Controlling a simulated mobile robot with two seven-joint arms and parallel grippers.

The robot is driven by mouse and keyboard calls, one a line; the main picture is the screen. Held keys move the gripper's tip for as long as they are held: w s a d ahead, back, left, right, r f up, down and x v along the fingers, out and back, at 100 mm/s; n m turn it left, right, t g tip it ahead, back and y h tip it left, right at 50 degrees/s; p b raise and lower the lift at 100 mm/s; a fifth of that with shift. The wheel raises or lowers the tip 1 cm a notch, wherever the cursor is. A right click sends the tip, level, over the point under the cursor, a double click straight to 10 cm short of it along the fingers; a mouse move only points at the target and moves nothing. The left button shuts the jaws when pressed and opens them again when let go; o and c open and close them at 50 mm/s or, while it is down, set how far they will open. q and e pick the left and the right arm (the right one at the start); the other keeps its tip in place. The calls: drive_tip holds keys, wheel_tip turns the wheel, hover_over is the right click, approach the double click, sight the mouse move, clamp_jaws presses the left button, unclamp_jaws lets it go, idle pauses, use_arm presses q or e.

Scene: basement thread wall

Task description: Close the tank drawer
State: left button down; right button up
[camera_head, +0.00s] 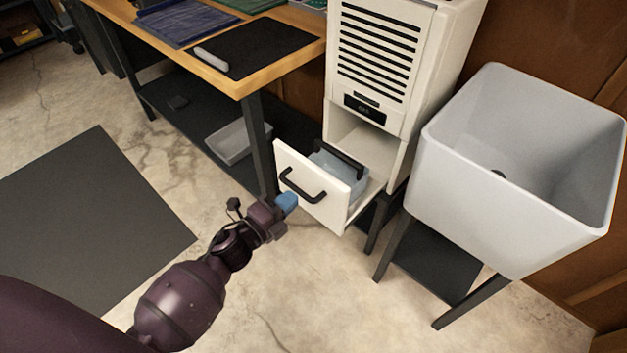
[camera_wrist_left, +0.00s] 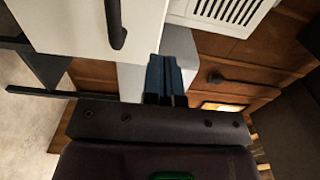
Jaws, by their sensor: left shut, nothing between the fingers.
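The tank drawer (camera_head: 312,200) is pulled out of the lower part of the white cabinet (camera_head: 374,70). It has a white front with a black handle, and a bluish tank (camera_head: 333,170) with a black grip sits inside it. My left gripper (camera_head: 289,201) is shut and empty, with blue fingertips, near the lower left of the drawer front. In the left wrist view the fingers (camera_wrist_left: 166,80) show beside the white drawer front (camera_wrist_left: 75,25) and its black handle (camera_wrist_left: 116,25). I cannot tell whether they touch it. My right gripper is not in view.
A grey sink (camera_head: 515,185) on dark legs stands right of the cabinet. A wooden workbench (camera_head: 230,80) with a lower shelf and a grey bin (camera_head: 238,141) is at left. A dark mat (camera_head: 85,225) lies on the floor. The floor before the drawer is clear.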

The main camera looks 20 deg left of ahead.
sight(319, 175)
use_arm(q)
drive_tip(key=b+x, duration=0.1)
drive_tip(key=x, duration=0.5)
drive_tip(key=shift+w+d+f, duration=0.1)
drive_tip(key=shift+w+f, duration=0.05)
drive_tip(key=shift+w, duration=0.05)
drive_tip(key=shift+w+d, duration=0.2)
drive_tip(key=shift+w, duration=0.5)
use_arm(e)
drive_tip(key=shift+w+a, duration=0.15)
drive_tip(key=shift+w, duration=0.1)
use_arm(q)
drive_tip(key=shift+w, duration=0.1)
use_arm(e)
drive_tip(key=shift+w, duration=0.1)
